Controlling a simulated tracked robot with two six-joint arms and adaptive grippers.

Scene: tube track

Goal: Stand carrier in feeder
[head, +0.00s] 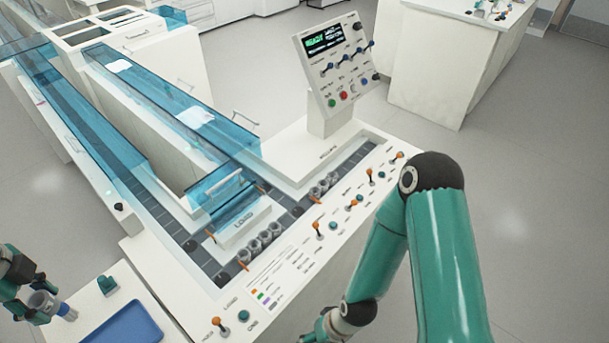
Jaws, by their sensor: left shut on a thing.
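My left gripper (32,288) is at the lower left edge, shut on a grey round carrier (42,302) with a blue end pointing right. The carrier looks tilted on its side, above the corner of a white surface; the fingers hide part of it. Several grey carriers stand in a row in the channel in front of the LOAD block (240,226), which I take to be the feeder. A second group of carriers (322,186) stands further along the channel.
A tilted control panel (336,65) stands at the back. Tracks under blue clear covers (178,104) run to the upper left. Small orange-tipped levers line the front edge.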

